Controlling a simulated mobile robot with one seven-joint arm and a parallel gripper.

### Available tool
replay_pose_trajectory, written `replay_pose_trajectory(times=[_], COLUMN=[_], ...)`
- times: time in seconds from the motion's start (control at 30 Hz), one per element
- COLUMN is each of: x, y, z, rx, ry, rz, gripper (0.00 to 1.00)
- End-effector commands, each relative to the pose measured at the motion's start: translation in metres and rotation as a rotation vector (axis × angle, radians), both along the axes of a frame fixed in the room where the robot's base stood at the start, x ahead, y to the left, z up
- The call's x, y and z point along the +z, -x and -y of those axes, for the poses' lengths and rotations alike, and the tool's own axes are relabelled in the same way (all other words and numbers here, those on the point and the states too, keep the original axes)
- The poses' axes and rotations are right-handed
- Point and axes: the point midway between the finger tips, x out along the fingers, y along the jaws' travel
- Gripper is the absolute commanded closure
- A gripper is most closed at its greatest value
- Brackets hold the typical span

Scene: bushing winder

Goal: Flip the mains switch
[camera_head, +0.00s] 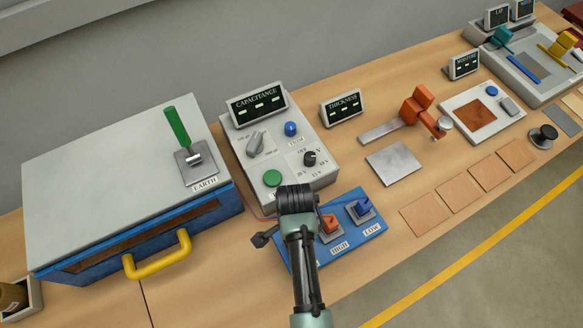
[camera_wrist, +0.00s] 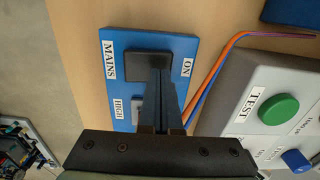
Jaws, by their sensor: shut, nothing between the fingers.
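The blue switch panel (camera_head: 356,239) lies on the bench, and it also fills the upper middle of the wrist view (camera_wrist: 120,40). On it, the mains switch shows as a dark base (camera_wrist: 140,58) between the MAINS and ON labels. Its lever cannot be told apart from my dark fingers. In the head view the mains switch is hidden behind my arm. My gripper (camera_wrist: 160,78) is shut and empty, with its fingers over the mains switch base. I cannot tell whether they touch it. My gripper's dark body (camera_head: 296,200) also shows in the head view.
An orange HIGH switch (camera_head: 330,223) and a blue LOW switch (camera_head: 361,208) stand right of my gripper. The capacitance box (camera_head: 285,135) is just behind. A cabinet with a yellow handle (camera_head: 157,258) is on the left. Orange and blue wires (camera_wrist: 225,60) run beside the panel.

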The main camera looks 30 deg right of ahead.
Motion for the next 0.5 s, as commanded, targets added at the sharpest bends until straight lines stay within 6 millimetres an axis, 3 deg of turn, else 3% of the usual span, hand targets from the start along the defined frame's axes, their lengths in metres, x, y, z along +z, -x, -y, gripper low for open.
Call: replay_pose_trajectory(times=[0.5], x=[0.045], y=[0.0], z=[0.0], rx=[0.0], ry=[0.0], rz=[0.001], gripper=[1.0])
